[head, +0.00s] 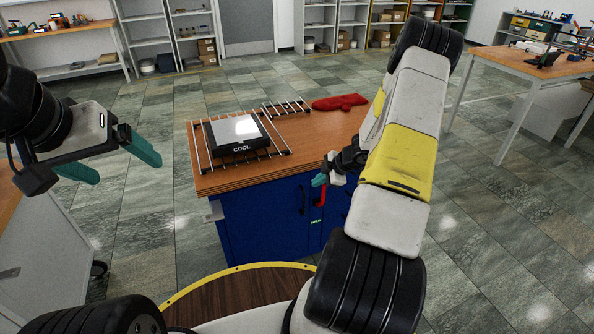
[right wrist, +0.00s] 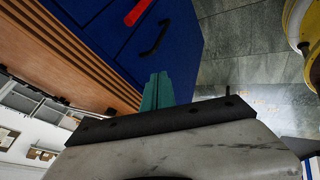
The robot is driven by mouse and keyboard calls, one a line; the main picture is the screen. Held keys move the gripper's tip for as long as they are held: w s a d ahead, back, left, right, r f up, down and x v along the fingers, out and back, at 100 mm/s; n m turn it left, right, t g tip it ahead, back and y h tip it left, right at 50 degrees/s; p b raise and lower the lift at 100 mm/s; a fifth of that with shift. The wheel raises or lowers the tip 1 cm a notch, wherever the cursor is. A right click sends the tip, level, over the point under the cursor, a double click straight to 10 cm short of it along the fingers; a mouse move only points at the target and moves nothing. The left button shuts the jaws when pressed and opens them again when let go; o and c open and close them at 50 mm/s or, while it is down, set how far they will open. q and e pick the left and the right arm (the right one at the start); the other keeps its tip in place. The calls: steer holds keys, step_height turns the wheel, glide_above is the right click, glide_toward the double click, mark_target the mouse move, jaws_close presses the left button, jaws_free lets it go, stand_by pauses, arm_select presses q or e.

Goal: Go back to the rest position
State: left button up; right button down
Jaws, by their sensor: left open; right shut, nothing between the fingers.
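My left gripper (head: 118,160) is at the left of the head view, over the floor left of the blue cabinet. Its two teal fingers are spread apart and nothing is between them. My right gripper (head: 320,180) is at the cabinet's front edge in the head view, partly hidden by my right arm. In the right wrist view its teal fingers (right wrist: 157,90) are together and empty, pointing toward the blue cabinet front (right wrist: 165,30).
The wooden-topped blue cabinet (head: 262,225) bears a wire rack (head: 200,150) with a black "COOL" plate (head: 235,147), a smaller rack (head: 285,108) and a red mitt (head: 340,102). Workbenches stand at right (head: 525,60) and back left (head: 60,35). Tiled floor between is clear.

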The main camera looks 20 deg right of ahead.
step_height(320, 180, up, 20)
steer(key=w+d+m+t+h, duration=0.2)
steer(key=m+h, duration=0.3)
steer(key=s+a+r+m+h, duration=0.1)
steer(key=s+r+m, duration=0.15)
steer(key=r, duration=0.35)
steer(key=s+a+r+m+h, duration=0.1)
steer(key=s+a+r+m, duration=0.15)
steer(key=r, duration=0.35)
steer(key=s+a+r+m+y, duration=0.1)
steer(key=s+a+r+m, duration=0.1)
steer(key=s+a, duration=0.3)
steer(key=s+a+r+m+g+y, duration=0.1)
steer(key=s+a, duration=0.4)
steer(key=s, duration=0.7)
steer(key=s+a+r+m+y, duration=0.2)
steer(key=s+a, duration=0.3)
steer(key=s, duration=0.3)
steer(key=shift+s+a+r+m+g+y, duration=0.25)
steer(key=shift+a+r+m+g+y, duration=0.15)
steer(key=shift+r, duration=0.35)
